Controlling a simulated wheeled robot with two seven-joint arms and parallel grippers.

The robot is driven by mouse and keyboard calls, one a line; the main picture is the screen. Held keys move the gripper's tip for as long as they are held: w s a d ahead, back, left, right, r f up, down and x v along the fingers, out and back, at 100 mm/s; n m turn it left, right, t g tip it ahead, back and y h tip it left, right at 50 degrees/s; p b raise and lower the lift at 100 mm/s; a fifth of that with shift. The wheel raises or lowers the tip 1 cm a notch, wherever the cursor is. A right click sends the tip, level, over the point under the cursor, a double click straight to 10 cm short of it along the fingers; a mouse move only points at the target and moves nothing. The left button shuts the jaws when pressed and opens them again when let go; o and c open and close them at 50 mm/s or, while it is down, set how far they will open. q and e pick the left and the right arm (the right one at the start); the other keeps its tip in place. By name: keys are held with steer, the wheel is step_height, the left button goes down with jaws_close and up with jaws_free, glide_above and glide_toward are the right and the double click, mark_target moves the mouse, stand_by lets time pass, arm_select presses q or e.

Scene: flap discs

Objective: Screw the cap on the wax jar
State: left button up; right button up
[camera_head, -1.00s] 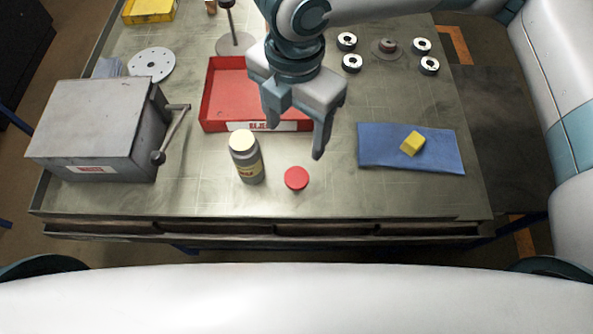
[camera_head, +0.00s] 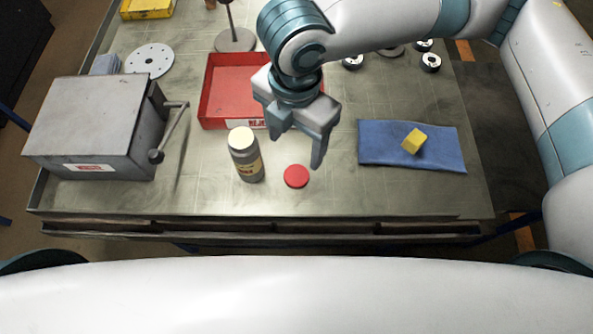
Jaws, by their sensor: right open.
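The wax jar (camera_head: 247,163) stands upright on the bench near its front edge, grey with a yellowish label and a pale cream top. The red cap (camera_head: 296,176) lies on the bench just right of the jar, apart from it. My right gripper (camera_head: 296,152) is open and empty, fingers pointing down, behind and above the cap. Its fingertips do not appear to touch the cap or the jar. My left gripper is not in view.
A red tray (camera_head: 207,104) lies behind the jar. A grey box with a crank (camera_head: 92,125) stands at left. A blue cloth (camera_head: 380,148) with a yellow block (camera_head: 414,141) lies at right. Bare bench surrounds the cap.

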steer(key=p, duration=0.1)
glide_above(297, 175)
step_height(297, 175, down, 8)
steer(key=shift+s+a+r, duration=0.1)
steer(key=shift+a+r, duration=0.05)
steer(key=shift+r, duration=0.1)
steer(key=shift+f+p, duration=0.6)
steer(key=shift+p, duration=0.1)
step_height(297, 175, down, 3)
steer(key=shift+f+p, duration=0.1)
steer(key=shift+p, duration=0.5)
steer(key=shift+f, duration=0.4)
steer(key=c, duration=1.1)
